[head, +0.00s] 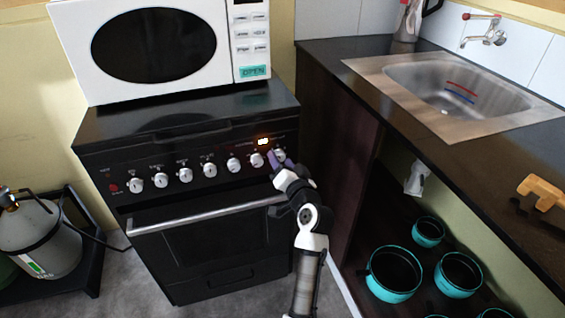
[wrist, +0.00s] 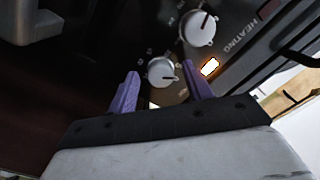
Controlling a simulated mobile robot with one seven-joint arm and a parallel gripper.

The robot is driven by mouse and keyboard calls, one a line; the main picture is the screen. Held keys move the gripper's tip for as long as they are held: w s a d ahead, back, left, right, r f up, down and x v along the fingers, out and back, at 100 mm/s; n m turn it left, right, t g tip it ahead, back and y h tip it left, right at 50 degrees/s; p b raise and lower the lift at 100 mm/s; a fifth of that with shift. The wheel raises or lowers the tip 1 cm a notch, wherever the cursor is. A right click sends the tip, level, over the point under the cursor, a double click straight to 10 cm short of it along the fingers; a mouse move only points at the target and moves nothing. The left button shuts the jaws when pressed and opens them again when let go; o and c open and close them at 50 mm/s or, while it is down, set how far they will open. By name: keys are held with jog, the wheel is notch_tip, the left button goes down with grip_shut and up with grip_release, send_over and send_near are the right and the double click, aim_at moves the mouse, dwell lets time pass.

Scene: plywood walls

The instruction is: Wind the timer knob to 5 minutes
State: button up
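The timer knob is most likely the rightmost silver knob on the black stove's control panel (head: 280,155). In the wrist view a silver knob (wrist: 160,70) with a dark pointer line and small marks around it sits between my fingers. Its pointer points right in that picture; the numbers are too small to read. My gripper (wrist: 160,60) is open, its purple fingers on either side of this knob, with a visible gap at the left finger. In the head view my gripper (head: 279,161) is at the right end of the panel, partly covering the knob there.
The oven handle (head: 200,215) runs below the panel. A microwave (head: 150,50) stands on the stove. A counter with a sink (head: 450,90) is at right.

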jog(key=c, duration=0.9)
dwell(0.6)
jog(key=o, duration=1)
jog(key=shift+s, duration=0.15)
jog(key=b+v, duration=0.2)
jog(key=v, duration=1.1)
jog(key=shift+s+d, duration=0.2)
jog(key=shift+s, duration=0.1)
